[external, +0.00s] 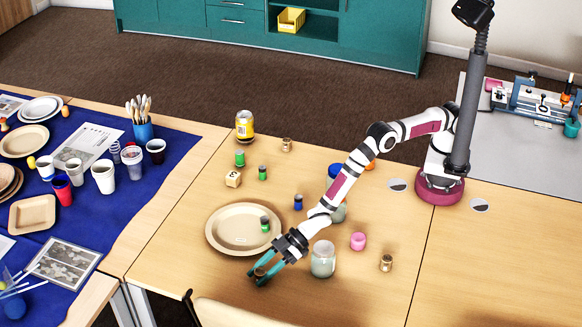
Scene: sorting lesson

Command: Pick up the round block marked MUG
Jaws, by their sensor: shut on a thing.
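My gripper (263,273) has teal fingers and is low over the table, in front of the tan plate. It is shut on a small brownish wooden block (260,271), mostly hidden by the fingers. I cannot read any marking on it, nor tell if it touches the table. Two other small round wooden blocks show: one (286,144) at the back near the yellow can, one (386,262) at the front right. Their markings are too small to read.
The tan plate (217,238) carries a green piece (265,224) close to my wrist. A glass jar (322,259) stands right of my gripper, with a pink cup (358,241) beyond. Green and blue pieces and a pale cube (233,180) stand farther back. The front right table is clear.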

